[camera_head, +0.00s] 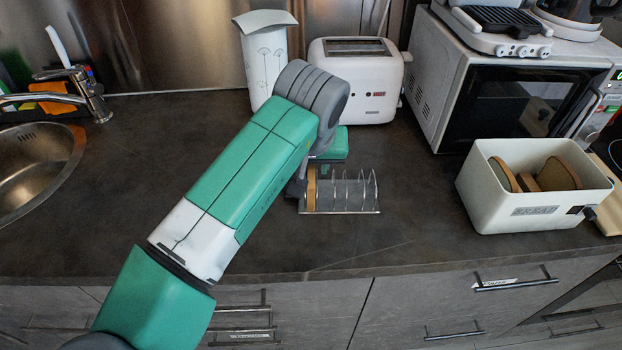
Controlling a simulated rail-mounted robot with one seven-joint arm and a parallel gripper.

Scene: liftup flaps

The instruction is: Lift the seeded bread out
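A white bread bin (532,211) marked BREAD stands open at the right of the counter. Inside it are a leaning slice at the left (503,174), a small piece in the middle (528,182) and a larger brown slice at the right (559,174). A wire toast rack (345,208) stands mid-counter with one upright brown slice (311,190) at its left end. I cannot tell which slice is seeded. My gripper (297,188) is at the rack's left end beside that slice, mostly hidden by my arm. Its grip and any contact are unclear.
A white toaster (360,78) and a tall white container (265,65) stand behind my arm. A microwave (500,95) with a grill on top is at the back right. A sink (35,165) is at the left. The counter between rack and bin is clear.

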